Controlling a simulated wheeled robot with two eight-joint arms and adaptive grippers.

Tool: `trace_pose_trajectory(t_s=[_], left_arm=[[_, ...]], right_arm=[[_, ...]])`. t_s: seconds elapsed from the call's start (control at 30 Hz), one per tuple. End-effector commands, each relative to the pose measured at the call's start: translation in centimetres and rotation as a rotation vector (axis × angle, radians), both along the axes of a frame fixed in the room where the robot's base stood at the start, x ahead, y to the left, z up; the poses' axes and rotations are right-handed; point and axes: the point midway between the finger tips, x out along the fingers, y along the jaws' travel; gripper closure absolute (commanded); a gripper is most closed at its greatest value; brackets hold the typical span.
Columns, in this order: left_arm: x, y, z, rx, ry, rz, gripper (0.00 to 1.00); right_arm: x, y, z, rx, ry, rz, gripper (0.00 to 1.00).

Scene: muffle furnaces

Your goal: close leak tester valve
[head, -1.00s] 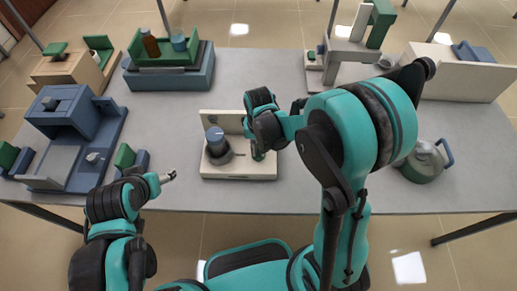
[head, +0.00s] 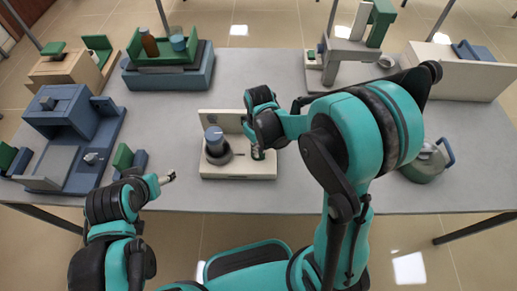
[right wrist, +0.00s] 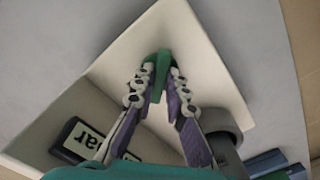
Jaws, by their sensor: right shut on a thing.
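The leak tester (head: 238,172) is a cream-white unit with a flat base and an upright back panel, near the table's front middle. A dark grey round fitting with a blue top (head: 214,138) stands on its left part. The green valve handle (right wrist: 161,62) shows in the right wrist view between my right gripper's fingertips (right wrist: 158,84). The right gripper is shut on this handle, over the right part of the base. In the head view, the hand partly hides the valve. My left gripper (head: 167,178) is at the table's front edge, left of the tester, apart from it; its opening is unclear.
A blue press-like device (head: 70,125) stands at the left, with a small green and blue block (head: 130,160) beside it. A blue box with a green tray (head: 165,75) is behind. A green-grey kettle-like vessel (head: 425,165) stands right. Bare table surrounds the tester.

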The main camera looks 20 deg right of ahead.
Motion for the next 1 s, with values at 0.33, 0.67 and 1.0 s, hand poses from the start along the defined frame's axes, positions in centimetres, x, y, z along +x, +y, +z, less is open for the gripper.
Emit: trace_pose_trajectory(t_s=[0.33,0.67,1.0], left_arm=[[0.0,0.0,-0.33,0.0,0.0,0.0,0.32],[0.0,0.0,-0.53,0.0,0.0,0.0,0.32],[0.0,0.0,-0.64,0.0,0.0,0.0,0.32]], right_arm=[[0.08,-0.09,-0.03,0.0,0.0,0.329,1.0],[0.16,-0.16,-0.03,0.0,0.0,0.624,1.0],[0.22,-0.19,-0.02,0.0,0.0,0.829,1.0]])
